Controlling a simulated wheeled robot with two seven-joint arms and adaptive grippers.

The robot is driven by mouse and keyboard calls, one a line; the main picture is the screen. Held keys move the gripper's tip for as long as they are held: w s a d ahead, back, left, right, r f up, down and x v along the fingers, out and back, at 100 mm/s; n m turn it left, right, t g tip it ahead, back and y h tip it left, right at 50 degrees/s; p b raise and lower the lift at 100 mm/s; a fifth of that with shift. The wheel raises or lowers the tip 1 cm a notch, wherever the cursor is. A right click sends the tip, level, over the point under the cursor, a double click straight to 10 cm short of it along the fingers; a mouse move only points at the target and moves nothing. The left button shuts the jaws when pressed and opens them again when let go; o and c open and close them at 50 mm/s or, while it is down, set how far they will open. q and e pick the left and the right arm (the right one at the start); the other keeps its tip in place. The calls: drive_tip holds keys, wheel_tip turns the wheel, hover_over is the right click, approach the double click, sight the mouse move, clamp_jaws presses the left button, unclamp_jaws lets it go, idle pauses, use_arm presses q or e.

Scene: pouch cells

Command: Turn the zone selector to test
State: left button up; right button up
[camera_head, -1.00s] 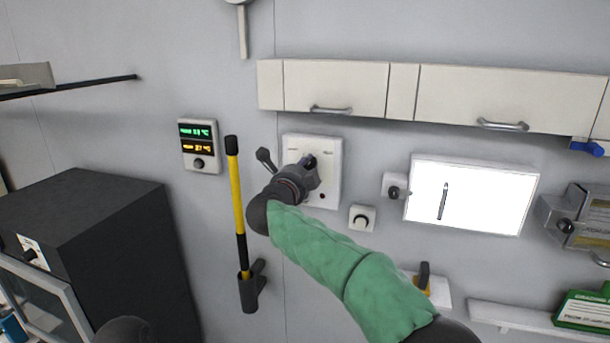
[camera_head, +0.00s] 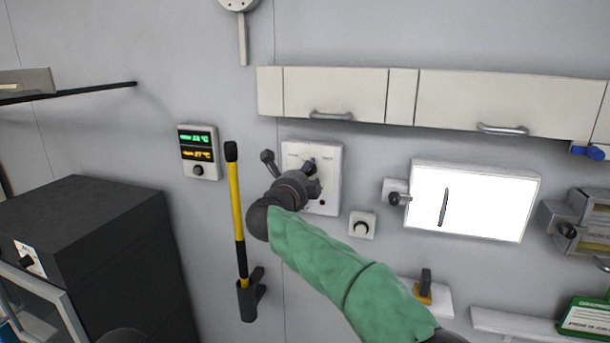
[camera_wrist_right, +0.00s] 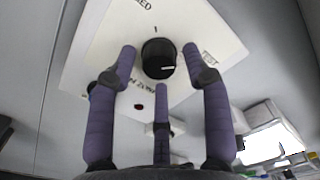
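The selector is a round black knob (camera_wrist_right: 158,58) with a small white mark on its side. It sits on a white wall panel (camera_wrist_right: 95,50), which also shows in the head view (camera_head: 330,155). Lettering on the panel is partly cut off or covered; I cannot read the knob's setting. My right gripper (camera_wrist_right: 160,72) is open at the panel, its three purple-grey fingers spread around the knob, with gaps showing. In the head view, the right gripper (camera_head: 311,175) hides part of the panel and knob.
A small round-knob box (camera_head: 362,225) is right of the panel, near a lit white board (camera_head: 470,203). A yellow-black pole (camera_head: 237,205) and a display unit (camera_head: 198,152) are on the left. White cabinets (camera_head: 335,92) hang above. A dark cabinet (camera_head: 95,230) stands lower left.

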drive_tip(key=shift+a, duration=0.1)
drive_tip(key=v, duration=1.2)
